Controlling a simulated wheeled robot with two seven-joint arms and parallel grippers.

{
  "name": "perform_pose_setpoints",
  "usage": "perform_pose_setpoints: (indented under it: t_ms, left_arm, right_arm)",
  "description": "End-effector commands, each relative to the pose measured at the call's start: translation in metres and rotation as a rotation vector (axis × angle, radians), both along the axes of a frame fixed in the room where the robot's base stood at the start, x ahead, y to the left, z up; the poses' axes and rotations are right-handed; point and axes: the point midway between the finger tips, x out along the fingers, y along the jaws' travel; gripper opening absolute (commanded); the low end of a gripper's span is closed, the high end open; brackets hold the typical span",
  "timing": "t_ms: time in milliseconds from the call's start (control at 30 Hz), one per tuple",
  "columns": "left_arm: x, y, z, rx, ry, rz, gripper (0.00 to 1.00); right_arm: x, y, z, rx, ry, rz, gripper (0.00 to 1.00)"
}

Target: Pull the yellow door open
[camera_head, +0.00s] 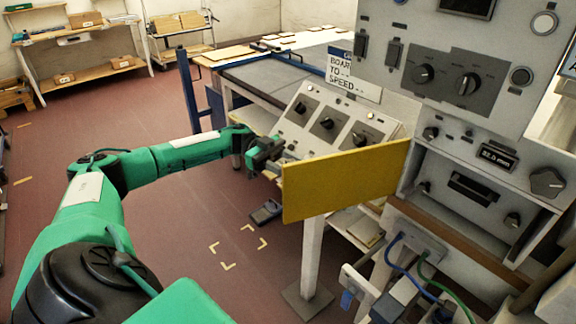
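The yellow door (345,180) is a flat panel standing out from the grey control cabinet (480,190), joined at its right edge. It stands open, and a recessed panel with a dark slot handle shows beside its hinge side. My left gripper (268,158) is at the door's free left edge, at the upper part. Its dark fingers are small and partly behind the edge, so I cannot tell whether they are shut on the door or only beside it. My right gripper does not show.
A sloped panel with knobs (330,122) stands behind the door. A white post (312,255) rises below the door. Blue and green cables (410,265) hang at the lower right.

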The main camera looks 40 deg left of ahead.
Motion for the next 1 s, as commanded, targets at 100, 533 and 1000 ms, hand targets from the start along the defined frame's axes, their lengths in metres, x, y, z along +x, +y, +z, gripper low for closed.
perform_pose_setpoints:
  t_ms: [100, 533, 1000]
  left_arm:
    - [0.0, 0.0, -0.002, 0.002, 0.002, 0.001, 0.42]
    - [-0.001, 0.001, -0.003, 0.004, 0.005, -0.002, 0.42]
    - [-0.001, 0.069, -0.007, 0.005, 0.003, 0.003, 0.42]
  right_arm:
    - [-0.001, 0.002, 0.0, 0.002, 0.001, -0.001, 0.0]
    - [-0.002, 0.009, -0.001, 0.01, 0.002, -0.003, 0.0]
    - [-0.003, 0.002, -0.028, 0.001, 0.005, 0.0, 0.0]
